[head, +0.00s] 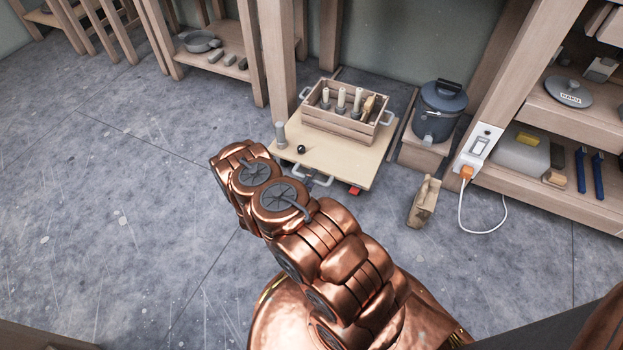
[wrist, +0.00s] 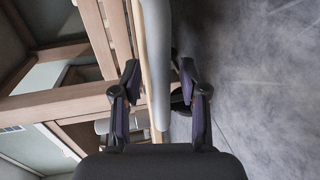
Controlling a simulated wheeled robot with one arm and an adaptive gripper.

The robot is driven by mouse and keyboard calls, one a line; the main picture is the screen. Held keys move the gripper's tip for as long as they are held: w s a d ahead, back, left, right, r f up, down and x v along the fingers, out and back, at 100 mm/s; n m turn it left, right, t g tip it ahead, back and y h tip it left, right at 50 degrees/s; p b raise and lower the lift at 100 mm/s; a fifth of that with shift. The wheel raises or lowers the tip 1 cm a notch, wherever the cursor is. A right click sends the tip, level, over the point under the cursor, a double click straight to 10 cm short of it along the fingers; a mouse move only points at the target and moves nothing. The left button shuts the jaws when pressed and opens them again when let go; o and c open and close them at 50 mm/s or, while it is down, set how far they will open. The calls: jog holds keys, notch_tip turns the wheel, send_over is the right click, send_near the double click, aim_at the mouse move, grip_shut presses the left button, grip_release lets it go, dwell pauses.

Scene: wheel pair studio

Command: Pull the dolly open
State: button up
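The dolly (head: 345,172) is a low, pale wooden board on casters, with a red part showing at its front right. A light grey handle (head: 320,181) sticks out from its front edge, partly covered by my copper arm. In the wrist view my gripper (wrist: 160,88) is open, its two dark fingers apart. A grey bar (wrist: 157,55), which looks like the dolly's handle, runs between the fingers, with gaps showing on both sides. In the head view my arm hides most of the gripper.
Open floor lies left and in front.

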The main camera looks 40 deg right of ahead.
jog(key=v, duration=1.2)
dwell(0.3)
dwell(0.3)
